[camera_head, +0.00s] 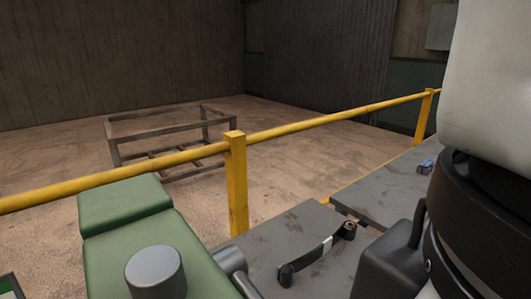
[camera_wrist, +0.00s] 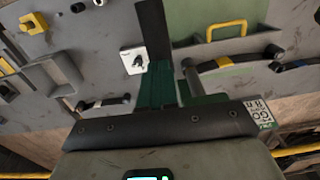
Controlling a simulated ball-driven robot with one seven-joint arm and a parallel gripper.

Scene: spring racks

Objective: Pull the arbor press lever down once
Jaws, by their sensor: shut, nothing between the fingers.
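A green press-like body (camera_head: 150,240) with a grey cylinder (camera_head: 155,270) on top stands at the lower left of the head view. A dark lever-like bar with a pale band (camera_head: 326,246) lies over the grey surface to its right. In the wrist view, a dark curved lever (camera_wrist: 245,60) with coloured bands is at the right, and a shorter dark handle (camera_wrist: 100,103) is at the left. I cannot tell which one is the arbor press lever. My gripper (camera_wrist: 155,68) seems to be shut and empty, between these two; its tips are hard to make out.
A yellow rail (camera_head: 330,119) with posts crosses behind the bench (camera_head: 300,236). A metal frame (camera_head: 160,130) stands on the floor beyond it. The wrist view shows a white plate with a knob (camera_wrist: 134,59), a yellow handle (camera_wrist: 227,30) and a yellow block (camera_wrist: 33,23).

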